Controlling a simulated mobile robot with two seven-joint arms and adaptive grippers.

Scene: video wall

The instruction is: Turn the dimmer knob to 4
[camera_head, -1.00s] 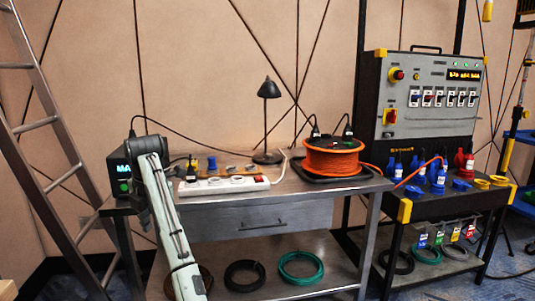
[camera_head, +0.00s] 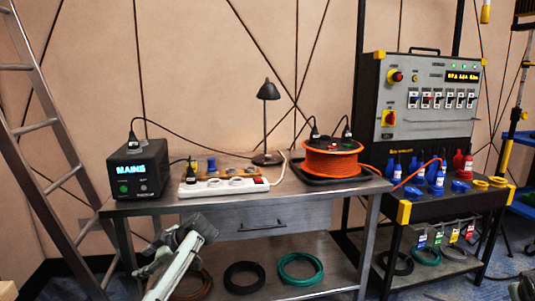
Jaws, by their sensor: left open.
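A small wooden board with a blue knob-like part (camera_head: 211,165) lies on the bench behind the white power strip (camera_head: 222,186). I cannot tell for sure which part is the dimmer knob, and no scale numbers are readable. A black box reading MAINS (camera_head: 137,174) stands at the bench's left end, with a green button on its front. My left gripper (camera_head: 168,242) is open and empty, low in front of the bench's left part, below the bench top and apart from the board and box. My right gripper is not in view.
The grey bench (camera_head: 150,208) also carries an orange cable reel (camera_head: 331,160) and a black lamp (camera_head: 268,90). Cable coils lie on its lower shelf. A control panel (camera_head: 425,95) stands right, a ladder (camera_head: 38,125) left. The bench's front left top is mostly clear.

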